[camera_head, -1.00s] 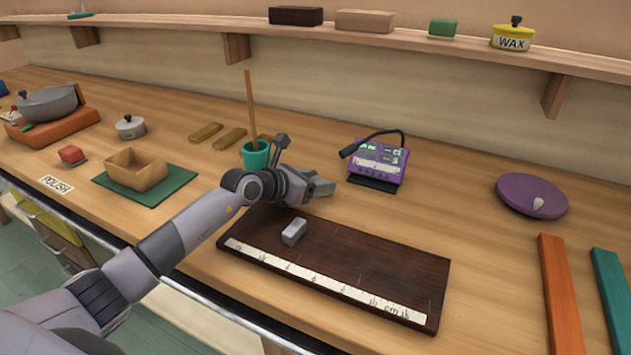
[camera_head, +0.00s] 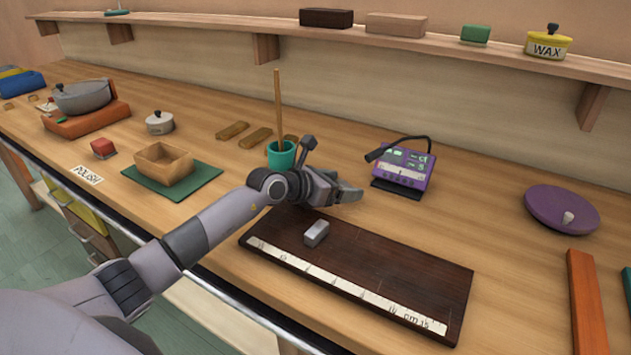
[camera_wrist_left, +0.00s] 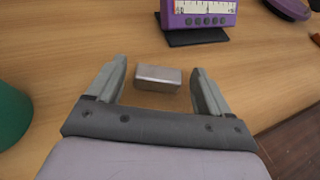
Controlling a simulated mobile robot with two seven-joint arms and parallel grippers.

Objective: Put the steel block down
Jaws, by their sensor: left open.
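A small shiny steel block (camera_wrist_left: 157,77) rests on the light wood bench in the left wrist view. It lies between the two fingers of my left gripper (camera_wrist_left: 157,90), which is open, with bare wood visible on either side of the block. In the head view my left gripper (camera_head: 345,194) is low over the bench behind the dark board (camera_head: 400,276) and hides that block. Another small grey metal block (camera_head: 316,233) sits on the dark board near its left end. My right gripper is not in view.
A purple meter (camera_head: 404,166) stands behind and right of the gripper. A teal cup (camera_head: 282,155) with a stick is close on its left. A purple disc (camera_head: 562,209) and an orange bar (camera_head: 587,303) lie right. Bare bench lies between meter and disc.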

